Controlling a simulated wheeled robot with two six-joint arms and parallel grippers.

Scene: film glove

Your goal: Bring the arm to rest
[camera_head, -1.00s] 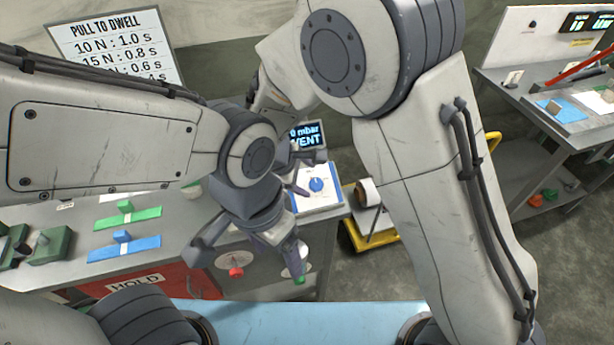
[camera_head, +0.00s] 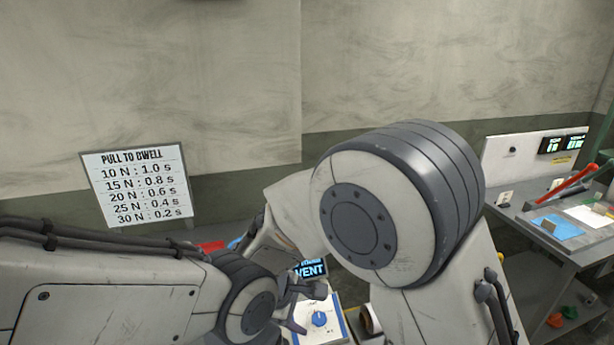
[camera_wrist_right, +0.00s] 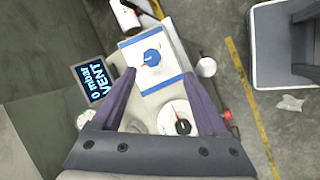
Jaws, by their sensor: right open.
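My right gripper (camera_head: 304,307) shows low in the head view, partly behind my left arm. It also shows in the right wrist view (camera_wrist_right: 160,75), with its two dark fingers apart and nothing between them. A white box with a blue knob (camera_head: 319,318) lies beyond the fingers; the knob also shows in the right wrist view (camera_wrist_right: 152,57). I cannot tell the exact gap. My right arm (camera_head: 400,200) rises bent in the head view. My left arm (camera_head: 120,290) crosses the lower left; its gripper is out of view.
A screen reading VENT (camera_head: 312,268) stands behind the knob box. A dial (camera_wrist_right: 177,119) shows near the fingers. A "PULL TO DWELL" sign (camera_head: 138,188) is at left. A side bench (camera_head: 545,238) with a red-handled tool stands at right.

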